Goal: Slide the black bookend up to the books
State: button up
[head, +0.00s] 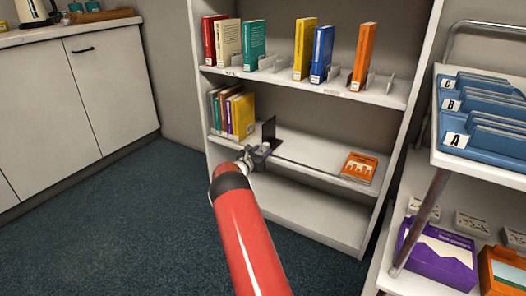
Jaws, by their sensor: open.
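The black bookend (269,131) stands upright on the middle shelf, with a gap between it and the books to its left. The books (236,114) form an upright row at the left end of that shelf, with a yellow and purple one nearest the bookend. My gripper (262,148) is open at the shelf's front edge, just in front of the bookend and low beside its base. The fingertips are small and partly hidden, so I cannot tell whether they touch the bookend. My red arm reaches up from the bottom of the view.
An orange book (359,167) lies flat at the right of the middle shelf (315,152). The upper shelf (290,78) holds several upright books and small bookends. A cart with blue file trays (484,105) stands at right. A cabinet (95,90) stands at left.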

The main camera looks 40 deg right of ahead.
jog(key=shift+x, duration=0.75)
jog(key=shift+c, duration=0.4)
grip_shut()
